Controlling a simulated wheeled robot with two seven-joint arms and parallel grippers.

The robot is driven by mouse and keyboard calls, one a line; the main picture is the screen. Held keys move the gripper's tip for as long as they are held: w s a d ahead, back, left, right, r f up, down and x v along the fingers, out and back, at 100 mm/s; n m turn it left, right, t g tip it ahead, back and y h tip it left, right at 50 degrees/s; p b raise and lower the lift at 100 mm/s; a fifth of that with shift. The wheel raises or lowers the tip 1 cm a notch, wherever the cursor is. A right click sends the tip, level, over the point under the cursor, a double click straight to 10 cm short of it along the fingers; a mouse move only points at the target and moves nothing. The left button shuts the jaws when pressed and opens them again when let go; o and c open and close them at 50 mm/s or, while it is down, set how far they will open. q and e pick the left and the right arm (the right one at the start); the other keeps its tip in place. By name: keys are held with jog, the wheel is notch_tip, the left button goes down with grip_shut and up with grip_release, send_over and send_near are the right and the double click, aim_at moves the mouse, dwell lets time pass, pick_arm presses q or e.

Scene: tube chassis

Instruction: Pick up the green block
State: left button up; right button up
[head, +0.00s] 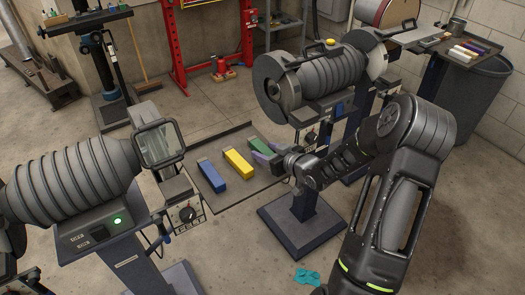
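The green block (260,146) lies on a dark flat panel (222,200), to the right of a yellow block (238,163) and a blue block (212,177). A purple piece (263,156) shows beside the green block, partly hidden by my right gripper. My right gripper (274,165) is low over the panel's right side, close to the near end of the green block. Its fingers are too small and overlapped to tell whether they are open or touch anything. My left gripper is not in view.
A large ribbed machine (95,180) on a stand fills the left. Another ribbed machine (325,80) on a pedestal stands just behind my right arm. A red frame (172,50) is at the back. A teal cloth (306,276) lies on the floor in front.

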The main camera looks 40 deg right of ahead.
aim_at(266, 151)
grip_shut()
dwell(0.3)
jog(key=shift+r, duration=0.15)
notch_tip(266, 151, up, 10)
jog(key=shift+f+p, duration=0.1)
jog(key=shift+p, duration=0.35)
dwell(0.9)
